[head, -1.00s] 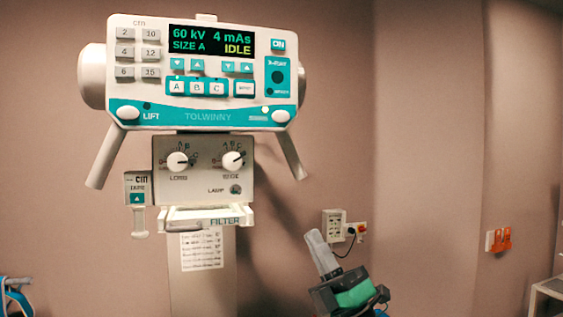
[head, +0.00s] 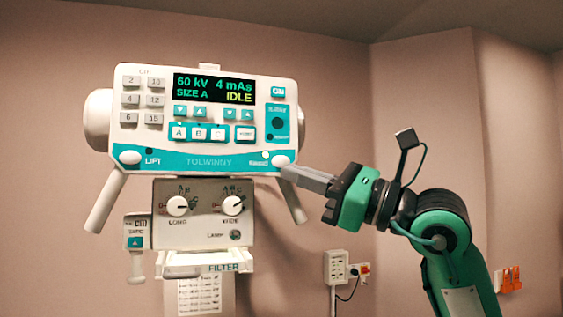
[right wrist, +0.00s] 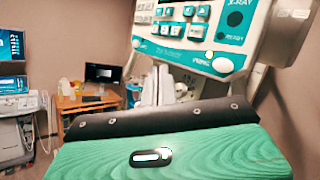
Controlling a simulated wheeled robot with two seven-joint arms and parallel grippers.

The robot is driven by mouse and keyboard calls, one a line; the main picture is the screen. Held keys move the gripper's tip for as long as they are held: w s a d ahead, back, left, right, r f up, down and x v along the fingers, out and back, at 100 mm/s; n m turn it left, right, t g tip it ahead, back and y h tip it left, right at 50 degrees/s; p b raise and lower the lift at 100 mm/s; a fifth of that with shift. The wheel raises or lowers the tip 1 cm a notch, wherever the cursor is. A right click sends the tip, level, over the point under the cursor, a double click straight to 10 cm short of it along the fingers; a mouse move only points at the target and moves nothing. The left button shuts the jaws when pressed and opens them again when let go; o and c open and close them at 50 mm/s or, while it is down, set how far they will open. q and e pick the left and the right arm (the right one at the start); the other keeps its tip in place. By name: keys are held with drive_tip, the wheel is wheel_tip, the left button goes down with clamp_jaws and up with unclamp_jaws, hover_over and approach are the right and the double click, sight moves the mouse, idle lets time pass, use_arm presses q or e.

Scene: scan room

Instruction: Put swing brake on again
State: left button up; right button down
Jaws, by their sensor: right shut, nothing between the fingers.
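The white X-ray tube head (head: 200,130) has a teal and white control panel; its display reads 60 kV, 4 mAs, SIZE A, IDLE. A white oval button (head: 281,160) sits at the panel's lower right corner, with a small pale, lit-looking lamp (head: 265,154) beside it; its label is too small to read. My right gripper (head: 288,173) is shut and empty, its tips just below and right of that button; I cannot tell if they touch. The button also shows in the right wrist view (right wrist: 222,65). The LIFT button (head: 130,157) is at the lower left. My left gripper is out of view.
The collimator box (head: 203,214) with two knobs hangs under the panel. Angled handles (head: 105,201) flank it, the right one close behind my gripper. A wall socket (head: 337,267) is behind. A desk (right wrist: 85,103) with a monitor shows in the right wrist view.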

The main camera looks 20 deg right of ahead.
sight(281, 161)
drive_tip(key=shift+s+d+r+m+t+h, duration=0.1)
drive_tip(key=shift+d+r+m+t+h, duration=0.2)
drive_tip(key=shift+d+r+t+h, duration=0.85)
drive_tip(key=shift+a+r, duration=0.1)
drive_tip(key=shift+w+a+p, duration=0.15)
drive_tip(key=shift+w+p, duration=1.2)
drive_tip(key=shift+w, duration=3.1)
drive_tip(key=shift+w, duration=0.1)
drive_tip(key=shift+w, duration=0.3)
